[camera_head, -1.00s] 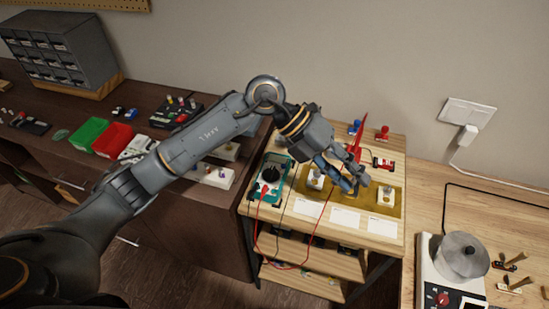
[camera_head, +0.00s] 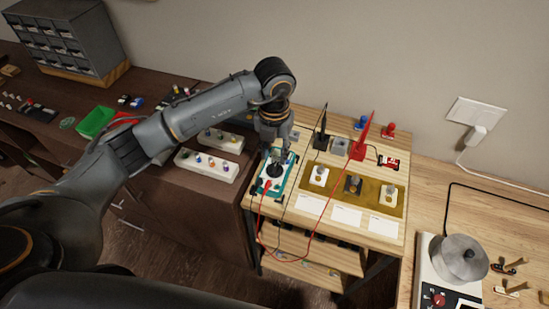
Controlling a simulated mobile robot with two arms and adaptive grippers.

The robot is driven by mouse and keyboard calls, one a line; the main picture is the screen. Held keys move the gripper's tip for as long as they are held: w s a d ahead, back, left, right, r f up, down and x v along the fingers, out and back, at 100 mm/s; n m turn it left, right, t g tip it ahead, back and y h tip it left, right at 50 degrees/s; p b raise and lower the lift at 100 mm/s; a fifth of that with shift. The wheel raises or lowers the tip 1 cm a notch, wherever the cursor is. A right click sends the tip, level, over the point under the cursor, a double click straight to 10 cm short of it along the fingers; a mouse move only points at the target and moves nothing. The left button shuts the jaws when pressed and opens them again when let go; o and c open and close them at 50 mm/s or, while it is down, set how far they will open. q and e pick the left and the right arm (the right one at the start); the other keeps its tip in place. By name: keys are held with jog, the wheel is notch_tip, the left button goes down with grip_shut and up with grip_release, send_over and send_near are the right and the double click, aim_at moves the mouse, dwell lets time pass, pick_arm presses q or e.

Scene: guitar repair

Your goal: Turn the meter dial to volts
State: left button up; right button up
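The teal multimeter (camera_head: 265,187) lies near the left edge of the wooden bench. Its round black dial (camera_head: 276,171) sits in the middle of its face. My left gripper (camera_head: 278,157) points down over the meter, with its fingertips at or just above the dial. The fingers are small and partly overlap the dial, so I cannot tell whether they touch it or how far apart they are. The dial's markings are too small to read. My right gripper is not in view.
A red lead (camera_head: 322,215) and a black lead hang over the bench front. A metal pot (camera_head: 460,258) stands at right.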

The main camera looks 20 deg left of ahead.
aim_at(275, 167)
pick_arm(q)
jog(key=shift+f+p, duration=0.4)
jog(key=shift+f, duration=1.95)
grip_shut()
